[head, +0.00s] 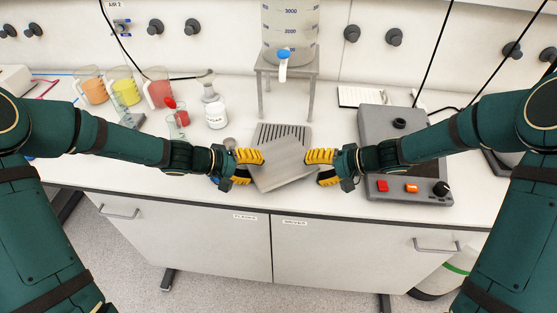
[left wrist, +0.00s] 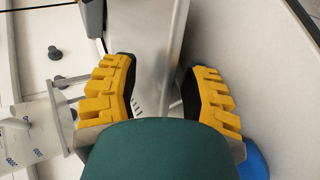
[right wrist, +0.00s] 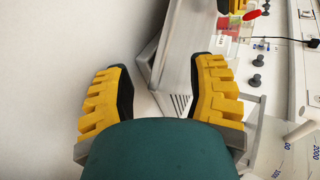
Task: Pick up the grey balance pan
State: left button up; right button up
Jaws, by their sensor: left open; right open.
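In the left wrist view the pan (left wrist: 150,45) reaches between the open yellow fingers. In the right wrist view the pan (right wrist: 188,45) also reaches between the fingers. Neither gripper is closed on it. I cannot tell whether the pan rests on anything; its underside is hidden.
A metal stand (head: 287,67) with a clear tank and blue tap is behind. A grey control box (head: 404,150) stands right, under my right forearm. A white bottle (head: 216,114) and several coloured jugs are back left. The counter's front edge is close to the pan.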

pick_arm(q)
jog(key=shift+d+f, duration=0.1)
jog(key=shift+d, duration=0.05)
pick_arm(e)
jog(key=shift+a+f, duration=0.1)
jog(key=shift+a, duration=0.1)
pick_arm(q)
jog(key=shift+c, duration=0.3)
pick_arm(e)
jog(key=shift+c, duration=0.5)
pick_arm(q)
jog(key=c, duration=0.6)
pick_arm(e)
jog(key=c, duration=0.5)
pick_arm(q)
grip_shut()
pick_arm(e)
jog(key=shift+w, duration=0.1)
grip_shut()
